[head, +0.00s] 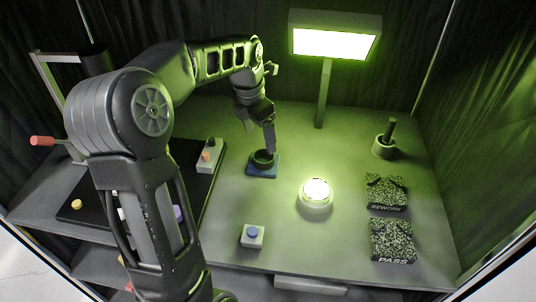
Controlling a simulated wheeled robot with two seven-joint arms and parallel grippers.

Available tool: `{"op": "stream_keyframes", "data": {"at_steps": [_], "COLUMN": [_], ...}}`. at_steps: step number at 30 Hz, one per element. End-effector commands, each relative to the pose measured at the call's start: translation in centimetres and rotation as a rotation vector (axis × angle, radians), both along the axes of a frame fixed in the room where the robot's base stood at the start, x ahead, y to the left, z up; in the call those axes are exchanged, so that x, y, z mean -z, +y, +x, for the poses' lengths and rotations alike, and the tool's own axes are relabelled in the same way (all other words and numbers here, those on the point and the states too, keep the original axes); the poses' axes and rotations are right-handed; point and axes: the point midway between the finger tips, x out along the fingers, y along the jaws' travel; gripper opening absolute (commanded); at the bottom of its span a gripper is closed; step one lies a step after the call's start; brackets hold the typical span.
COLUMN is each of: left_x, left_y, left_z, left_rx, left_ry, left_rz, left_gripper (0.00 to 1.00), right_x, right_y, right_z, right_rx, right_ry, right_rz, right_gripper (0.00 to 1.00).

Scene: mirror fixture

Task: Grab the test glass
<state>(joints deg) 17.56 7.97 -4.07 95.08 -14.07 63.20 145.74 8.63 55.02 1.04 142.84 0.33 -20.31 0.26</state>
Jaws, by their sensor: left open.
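My left gripper (270,151) reaches down from the upper left, fingers pointing at a dark round piece (262,161) on a small blue base (262,172). Its fingertips are at or just above this piece; I cannot tell whether they touch it. The gripper is open, and its fingers overlap in this view. No clear glass can be made out; the dark round piece may be the test glass or its holder, partly hidden by the fingers. My right gripper is not in view.
A glowing round lamp (316,190) stands mid-table, with a lit panel on a post (322,95) behind. A cup with an upright dark rod (384,149) is at right. Speckled REWORK (386,190) and PASS (392,240) pads lie at right. A blue button box (252,236) is in front.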

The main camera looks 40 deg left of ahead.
Motion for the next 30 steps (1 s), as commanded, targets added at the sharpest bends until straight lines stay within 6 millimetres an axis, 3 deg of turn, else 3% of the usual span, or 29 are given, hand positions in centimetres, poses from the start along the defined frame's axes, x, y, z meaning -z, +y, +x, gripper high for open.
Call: {"op": "stream_keyframes", "data": {"at_steps": [12,23,30], "left_x": [2.5,3.0,6.3], "left_y": [-0.1,-0.2,-0.4], "left_z": [0.3,0.4,0.5], "left_rx": [0.0,0.0,-0.001], "left_ry": [0.001,0.002,0.004], "left_rz": [0.0,0.0,-0.002], "left_gripper": [0.81,0.81,0.81], "right_x": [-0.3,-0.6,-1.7], "right_y": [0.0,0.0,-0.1], "right_z": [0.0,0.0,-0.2], "right_rx": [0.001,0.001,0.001], "right_ry": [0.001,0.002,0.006], "right_rz": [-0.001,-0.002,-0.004], "right_gripper": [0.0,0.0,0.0]}}
